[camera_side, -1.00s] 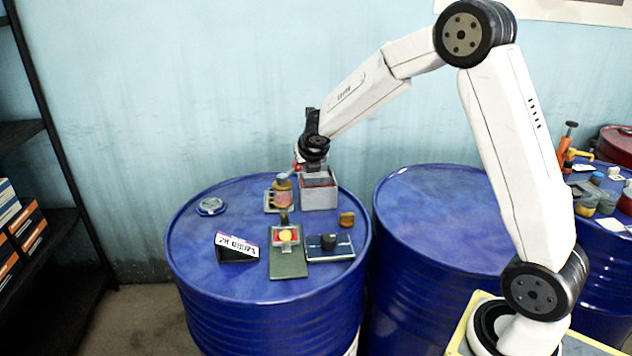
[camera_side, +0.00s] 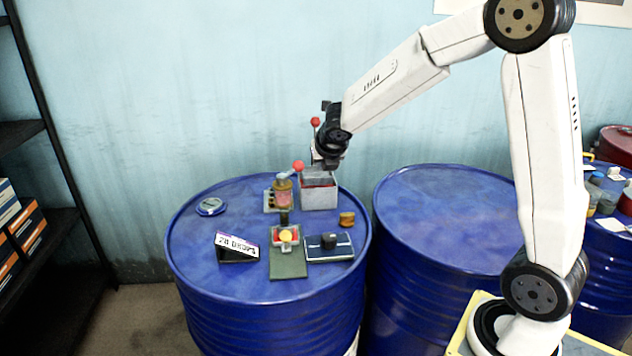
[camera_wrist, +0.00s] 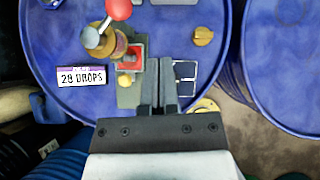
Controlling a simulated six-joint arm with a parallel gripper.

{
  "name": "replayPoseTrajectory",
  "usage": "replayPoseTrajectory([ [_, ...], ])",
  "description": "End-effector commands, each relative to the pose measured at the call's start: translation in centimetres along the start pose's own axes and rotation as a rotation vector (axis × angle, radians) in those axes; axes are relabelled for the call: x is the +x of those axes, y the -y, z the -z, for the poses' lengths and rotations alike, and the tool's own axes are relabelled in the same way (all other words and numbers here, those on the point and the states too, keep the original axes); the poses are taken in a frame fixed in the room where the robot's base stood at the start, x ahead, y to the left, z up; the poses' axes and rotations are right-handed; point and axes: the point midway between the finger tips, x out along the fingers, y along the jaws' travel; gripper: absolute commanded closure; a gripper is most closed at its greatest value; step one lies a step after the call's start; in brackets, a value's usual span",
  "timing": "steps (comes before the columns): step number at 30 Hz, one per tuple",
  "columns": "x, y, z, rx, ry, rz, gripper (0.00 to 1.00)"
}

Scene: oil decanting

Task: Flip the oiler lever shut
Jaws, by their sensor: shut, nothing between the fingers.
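The oiler (camera_side: 283,194), an amber cylinder with a grey cap, stands near the back of the blue drum. Its lever is a short grey bar ending in a red ball (camera_side: 298,166), sloping up to the right. The wrist view shows the red ball (camera_wrist: 118,9) and the oiler's cap (camera_wrist: 97,40) at upper left.
In front are a "28 DROPS" sign (camera_side: 237,247), a yellow button (camera_side: 286,236), a dark panel (camera_side: 330,249) and a brass knob (camera_side: 347,219).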

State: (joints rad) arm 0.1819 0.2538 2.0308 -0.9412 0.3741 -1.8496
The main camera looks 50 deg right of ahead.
Motion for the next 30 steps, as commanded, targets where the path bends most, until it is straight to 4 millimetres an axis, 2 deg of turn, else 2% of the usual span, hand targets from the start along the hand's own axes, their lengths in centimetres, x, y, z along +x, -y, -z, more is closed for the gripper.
replayPoseTrajectory([
  [15,-5.6,1.7,-0.4,0.002,0.002,0.0,1.0],
  [21,-6.7,2.0,-0.4,-0.001,0.0,0.001,1.0],
  [30,-7.1,2.2,-0.4,0.0,-0.001,0.001,1.0],
])
